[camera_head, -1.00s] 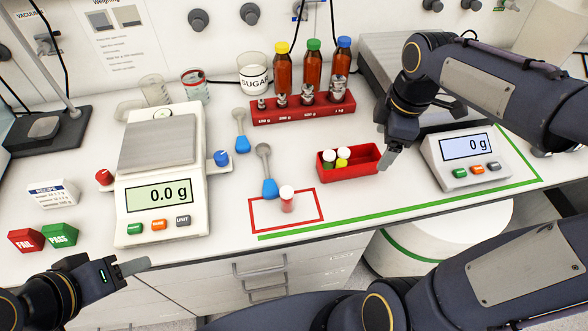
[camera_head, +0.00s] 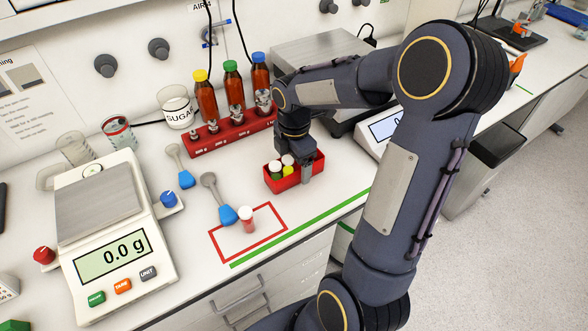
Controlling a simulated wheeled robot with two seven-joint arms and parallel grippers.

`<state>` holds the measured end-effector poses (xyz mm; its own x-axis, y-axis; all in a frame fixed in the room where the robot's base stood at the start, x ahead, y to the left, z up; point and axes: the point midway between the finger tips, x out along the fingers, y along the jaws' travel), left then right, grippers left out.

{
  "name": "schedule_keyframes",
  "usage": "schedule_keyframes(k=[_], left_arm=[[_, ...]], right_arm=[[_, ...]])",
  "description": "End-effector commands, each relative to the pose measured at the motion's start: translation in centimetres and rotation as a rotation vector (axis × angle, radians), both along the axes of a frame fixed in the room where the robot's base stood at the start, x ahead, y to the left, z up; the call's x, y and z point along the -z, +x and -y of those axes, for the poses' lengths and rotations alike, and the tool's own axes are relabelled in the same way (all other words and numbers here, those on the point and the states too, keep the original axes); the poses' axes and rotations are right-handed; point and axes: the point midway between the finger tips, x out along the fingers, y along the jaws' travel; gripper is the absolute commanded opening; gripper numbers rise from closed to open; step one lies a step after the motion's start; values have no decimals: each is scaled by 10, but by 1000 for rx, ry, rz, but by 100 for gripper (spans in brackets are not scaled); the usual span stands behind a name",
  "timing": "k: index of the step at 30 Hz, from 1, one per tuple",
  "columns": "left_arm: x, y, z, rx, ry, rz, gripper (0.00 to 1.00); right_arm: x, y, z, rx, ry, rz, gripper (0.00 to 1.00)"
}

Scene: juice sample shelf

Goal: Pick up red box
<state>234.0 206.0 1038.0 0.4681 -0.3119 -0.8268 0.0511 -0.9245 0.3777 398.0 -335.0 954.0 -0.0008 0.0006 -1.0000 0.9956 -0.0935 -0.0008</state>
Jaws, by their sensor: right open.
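The red box (camera_head: 283,186) is a small open tray on the bench that holds several capped vials with white, green and yellow caps. My right gripper (camera_head: 304,172) points down at the right part of the box. A finger overlaps the box's front wall in this view; I cannot tell whether it touches. The jaws are open, and the hand hides the box's back right part. My left gripper is not in view.
A white-capped vial (camera_head: 247,219) stands in a red taped rectangle left of the box. A red rack (camera_head: 205,140) with weights and bottles stands behind. A scale (camera_head: 118,240) is at left; another scale (camera_head: 380,130) is partly hidden by my arm.

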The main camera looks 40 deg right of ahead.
Motion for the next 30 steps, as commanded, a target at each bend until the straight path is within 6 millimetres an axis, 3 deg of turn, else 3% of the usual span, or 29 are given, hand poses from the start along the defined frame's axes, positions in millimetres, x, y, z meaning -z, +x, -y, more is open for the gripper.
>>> schedule_keyframes(k=[7, 18, 30], left_arm=[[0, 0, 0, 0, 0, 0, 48], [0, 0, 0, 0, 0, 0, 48], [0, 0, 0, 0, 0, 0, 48]], right_arm=[[1, 0, 0, 1, 0, 0, 77], [1, 0, 0, 1, 0, 1, 29], [-6, 1, 0, 1, -1, 4, 28]])
